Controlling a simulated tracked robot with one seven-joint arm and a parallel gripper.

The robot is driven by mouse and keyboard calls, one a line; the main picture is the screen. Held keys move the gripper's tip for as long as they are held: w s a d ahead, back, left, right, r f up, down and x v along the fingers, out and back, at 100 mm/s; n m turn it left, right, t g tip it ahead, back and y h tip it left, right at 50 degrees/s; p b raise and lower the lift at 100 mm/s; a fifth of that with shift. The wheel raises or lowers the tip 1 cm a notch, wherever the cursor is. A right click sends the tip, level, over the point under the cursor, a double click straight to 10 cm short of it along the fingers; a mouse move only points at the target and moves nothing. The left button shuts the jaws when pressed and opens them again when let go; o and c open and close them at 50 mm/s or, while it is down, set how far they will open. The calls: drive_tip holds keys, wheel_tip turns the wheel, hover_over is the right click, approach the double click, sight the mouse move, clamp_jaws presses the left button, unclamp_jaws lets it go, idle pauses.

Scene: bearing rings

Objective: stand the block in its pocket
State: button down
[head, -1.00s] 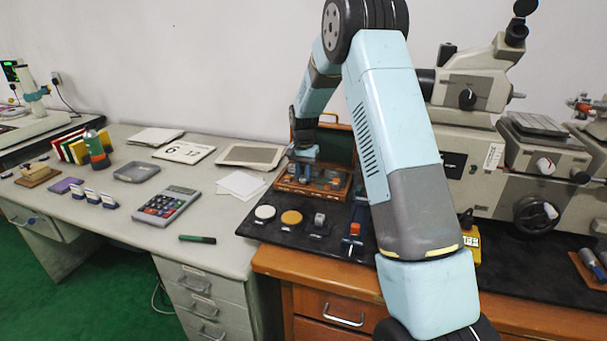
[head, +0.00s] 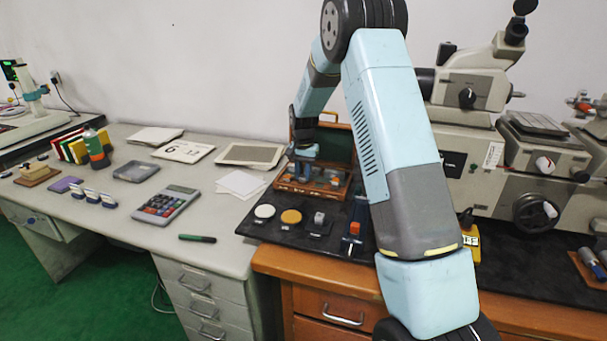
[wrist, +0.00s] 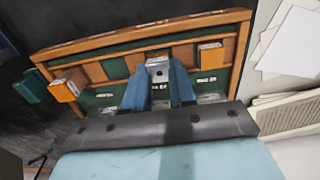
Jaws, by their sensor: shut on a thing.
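A small metallic grey block (wrist: 158,70) with a dark dot is between the blue fingers of my gripper (wrist: 160,90) in the wrist view. The gripper is shut on it. The block is over or in the middle part of a wooden case (wrist: 245,45) with green and wood-coloured pockets. I cannot tell whether it touches the pocket floor, as the fingers and palm hide its lower part. In the head view my gripper (head: 303,172) is down at the open case (head: 312,192), and the block cannot be made out there.
Orange-sided blocks stand at the case's left (wrist: 68,88) and right (wrist: 210,55) in the wrist view. A white disc (head: 264,211), an orange disc (head: 291,216) and a grey piece (head: 319,218) lie before the case. A microscope (head: 490,130) stands to the right.

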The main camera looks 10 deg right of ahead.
drive_tip(key=shift+f, duration=0.25)
idle(0.5)
drive_tip(key=c, duration=0.8)
unclamp_jaws()
drive_tip(key=shift+c, duration=0.2)
drive_tip(key=shift+r, duration=4.2)
drive_tip(key=shift+r, duration=0.1)
